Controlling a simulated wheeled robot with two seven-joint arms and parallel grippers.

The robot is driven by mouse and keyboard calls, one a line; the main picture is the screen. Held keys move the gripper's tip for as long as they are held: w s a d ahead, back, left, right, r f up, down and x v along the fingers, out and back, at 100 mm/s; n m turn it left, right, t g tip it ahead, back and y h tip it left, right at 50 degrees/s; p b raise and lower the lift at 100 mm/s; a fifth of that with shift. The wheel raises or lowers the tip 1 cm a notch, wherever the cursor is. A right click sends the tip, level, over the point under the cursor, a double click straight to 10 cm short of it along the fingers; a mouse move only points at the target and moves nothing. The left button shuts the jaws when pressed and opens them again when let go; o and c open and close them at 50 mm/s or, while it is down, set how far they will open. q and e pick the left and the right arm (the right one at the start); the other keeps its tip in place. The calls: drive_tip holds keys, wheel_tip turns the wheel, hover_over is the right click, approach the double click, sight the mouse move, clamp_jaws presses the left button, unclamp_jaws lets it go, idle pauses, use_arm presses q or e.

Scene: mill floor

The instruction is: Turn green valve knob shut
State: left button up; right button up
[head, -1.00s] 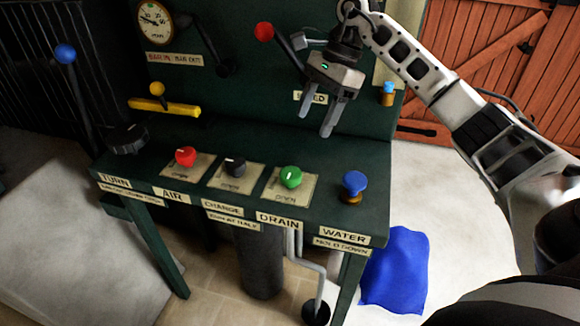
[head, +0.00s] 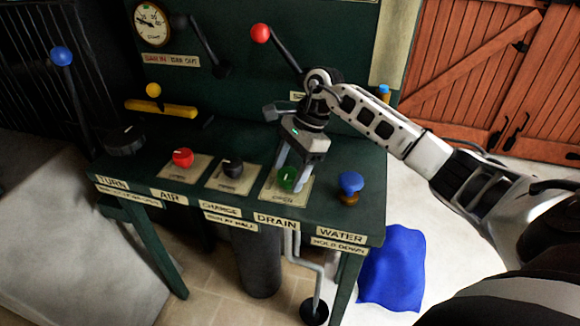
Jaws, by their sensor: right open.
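The green valve knob (head: 287,179) sits on a cream plate above the DRAIN label (head: 276,222) on the dark green console. A light line marks its top. My right gripper (head: 291,182) is open and points down at the green knob, with its fingers to either side of it as seen from here. The fingers partly cover the knob and plate, and I cannot tell whether they touch it. My left gripper is not in view.
A black knob (head: 233,167) and red knob (head: 182,158) sit to the left. A blue knob (head: 350,187) on a brass stem stands close on the right. A red-balled lever (head: 260,34) rises behind. A blue cloth (head: 393,268) lies on the floor.

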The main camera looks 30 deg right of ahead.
drive_tip(key=c, duration=1)
